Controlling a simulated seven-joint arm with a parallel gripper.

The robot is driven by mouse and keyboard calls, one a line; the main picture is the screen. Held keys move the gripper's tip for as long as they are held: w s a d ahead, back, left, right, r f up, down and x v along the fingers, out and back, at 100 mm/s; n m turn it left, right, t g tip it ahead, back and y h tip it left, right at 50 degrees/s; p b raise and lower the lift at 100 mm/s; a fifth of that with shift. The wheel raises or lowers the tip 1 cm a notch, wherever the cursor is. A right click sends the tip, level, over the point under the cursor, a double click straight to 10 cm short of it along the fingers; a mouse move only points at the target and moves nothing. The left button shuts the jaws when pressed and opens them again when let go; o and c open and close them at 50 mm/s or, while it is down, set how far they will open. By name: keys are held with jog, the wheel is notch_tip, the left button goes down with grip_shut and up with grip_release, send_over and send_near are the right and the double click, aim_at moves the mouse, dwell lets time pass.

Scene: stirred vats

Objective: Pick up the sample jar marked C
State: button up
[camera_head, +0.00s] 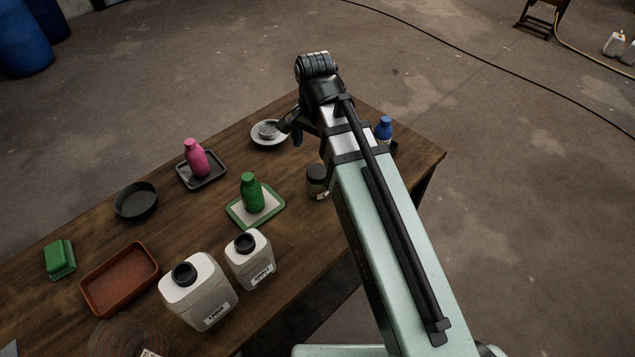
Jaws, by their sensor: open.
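A small brown jar with a dark lid (317,181) stands on the wooden table, just left of my arm. It has a pale label whose letter is too small to read, so I cannot tell whether it is jar C. My gripper (290,132) is beyond this jar and to its upper left, near a white plate (264,141) with a grey item on it. The arm partly hides the gripper. Its jaws are open, with nothing seen between them.
A green bottle (251,193), pink bottle (196,159) and blue bottle (383,130) stand on the table (105,224). Two white jugs (200,290) stand in front. A black bowl (136,203), brown tray (118,303) and green block (59,262) are left.

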aim_at(316, 172)
jog(key=m, duration=0.3)
jog(key=shift+f+m, duration=0.15)
jog(key=shift+m, duration=0.35)
jog(key=shift+f, duration=4.15)
jog(key=shift+w+d+f, duration=0.1)
jog(key=shift+d+f, duration=0.05)
jog(key=shift+f, duration=1.15)
jog(key=shift+w+d+f, duration=0.1)
jog(key=shift+d+f, duration=0.05)
jog(key=shift+f, duration=1.15)
jog(key=shift+c, duration=0.4)
jog(key=c, duration=1)
